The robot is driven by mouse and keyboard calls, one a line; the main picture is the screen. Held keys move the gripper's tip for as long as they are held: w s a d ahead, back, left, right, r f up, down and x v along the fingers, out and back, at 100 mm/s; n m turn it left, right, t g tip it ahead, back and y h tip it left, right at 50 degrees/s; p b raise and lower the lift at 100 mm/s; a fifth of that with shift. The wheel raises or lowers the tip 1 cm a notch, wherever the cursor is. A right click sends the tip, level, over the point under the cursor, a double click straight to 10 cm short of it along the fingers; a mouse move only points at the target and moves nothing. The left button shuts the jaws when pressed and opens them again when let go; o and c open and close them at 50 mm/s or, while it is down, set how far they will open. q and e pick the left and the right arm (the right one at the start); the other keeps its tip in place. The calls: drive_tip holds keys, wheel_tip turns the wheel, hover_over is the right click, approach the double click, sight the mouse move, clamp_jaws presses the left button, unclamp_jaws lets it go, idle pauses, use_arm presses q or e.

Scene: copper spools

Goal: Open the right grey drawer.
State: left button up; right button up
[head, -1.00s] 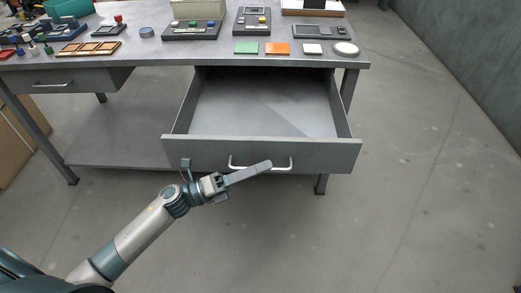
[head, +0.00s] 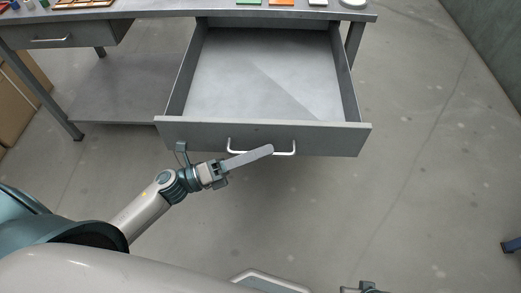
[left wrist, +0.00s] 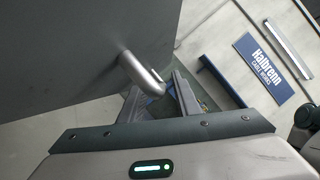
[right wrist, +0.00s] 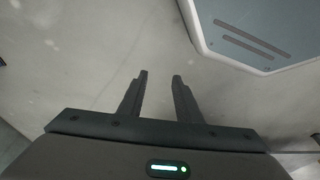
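The right grey drawer (head: 264,138) stands far out from under the grey workbench (head: 150,13), its empty inside showing in the head view. Its pale bar handle (head: 285,153) is on the front panel. My left gripper (head: 268,151) is at this handle, its long finger overlapping the bar in the head view. In the left wrist view the handle (left wrist: 140,72) reaches in between the spread fingers, partly hiding one; firm contact cannot be told. My right gripper (right wrist: 160,76) is open and empty above the floor.
A closed left drawer (head: 62,40) is under the bench's left side. Green (head: 249,2) and orange (head: 279,2) pieces lie on the bench top. Cardboard boxes (head: 20,95) stand at far left. The floor at right is clear, with a blue object (head: 511,246) at the edge.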

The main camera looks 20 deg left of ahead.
idle(0.5)
